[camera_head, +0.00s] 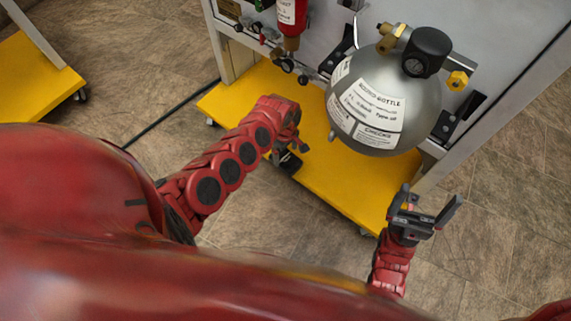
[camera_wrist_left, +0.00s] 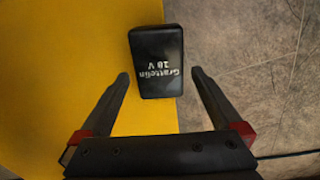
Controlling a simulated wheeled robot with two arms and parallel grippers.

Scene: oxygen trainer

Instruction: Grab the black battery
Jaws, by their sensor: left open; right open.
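The black battery (camera_wrist_left: 156,62) is a dark block with white lettering, "18 V", upside down in the left wrist view. It lies at the edge of the yellow base plate (camera_wrist_left: 60,75), close to the tiled floor. My left gripper (camera_wrist_left: 161,74) is open, one finger on each side of the battery's near end, with gaps on both sides; I cannot tell its height above it. In the head view my left gripper (camera_head: 290,153) is over the yellow plate, and its dark fingers and the battery are hard to tell apart. My right gripper (camera_head: 430,196) is open and empty at the right.
A grey oxygen bottle (camera_head: 385,105) with white labels and a black knob is mounted on the trainer panel (camera_head: 330,25), above and right of my left gripper. A red cylinder (camera_head: 291,18) hangs at the top. Tiled floor (camera_head: 300,215) is free in front.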

